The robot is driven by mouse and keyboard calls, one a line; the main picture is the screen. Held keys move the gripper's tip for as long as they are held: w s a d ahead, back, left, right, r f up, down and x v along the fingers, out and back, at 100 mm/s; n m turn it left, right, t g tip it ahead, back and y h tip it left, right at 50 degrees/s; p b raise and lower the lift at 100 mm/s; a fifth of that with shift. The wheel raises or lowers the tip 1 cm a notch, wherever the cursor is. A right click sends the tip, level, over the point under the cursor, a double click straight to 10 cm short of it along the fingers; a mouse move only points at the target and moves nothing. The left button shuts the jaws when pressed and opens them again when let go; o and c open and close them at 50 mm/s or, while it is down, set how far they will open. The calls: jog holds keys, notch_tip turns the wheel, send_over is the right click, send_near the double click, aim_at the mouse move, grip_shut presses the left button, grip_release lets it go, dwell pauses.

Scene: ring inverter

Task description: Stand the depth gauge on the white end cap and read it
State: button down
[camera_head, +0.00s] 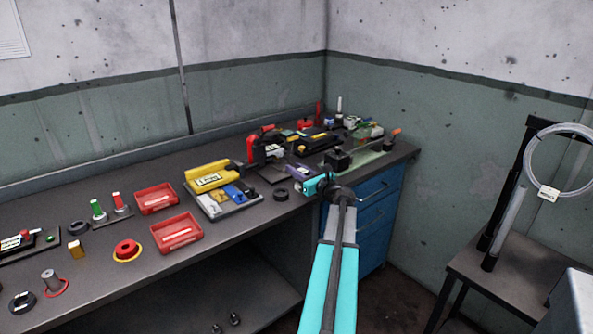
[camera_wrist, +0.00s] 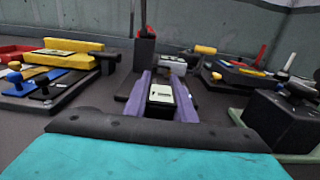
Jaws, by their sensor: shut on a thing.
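My gripper (camera_head: 304,178) is over the bench near its front edge; its tip is small in the head view. In the wrist view two purple jaws (camera_wrist: 163,78) reach forward, shut on a small block with a pale display, seemingly the depth gauge (camera_wrist: 161,95). The display faces up; its digits are too small to read. A pale white piece, seemingly the white end cap (camera_wrist: 172,63), sits ahead of the gauge, by a red and black clamp stand (camera_head: 262,148). The gauge looks apart from it. The gauge's lower end is hidden.
Left of my gripper is a grey tray (camera_head: 238,209) with yellow, blue and black tools. A black ring (camera_head: 280,194) lies near the front edge. To the right, a black block (camera_wrist: 281,118) stands on a pale green plate. Red bins (camera_head: 176,232) stand further left.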

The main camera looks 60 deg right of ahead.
jog(key=shift+f, duration=0.1)
jog(key=c, duration=1.4)
grip_release()
jog(key=b+v, duration=0.1)
jog(key=v, duration=1.2)
jog(key=shift+s+a, duration=0.2)
jog(key=shift+s, duration=0.15)
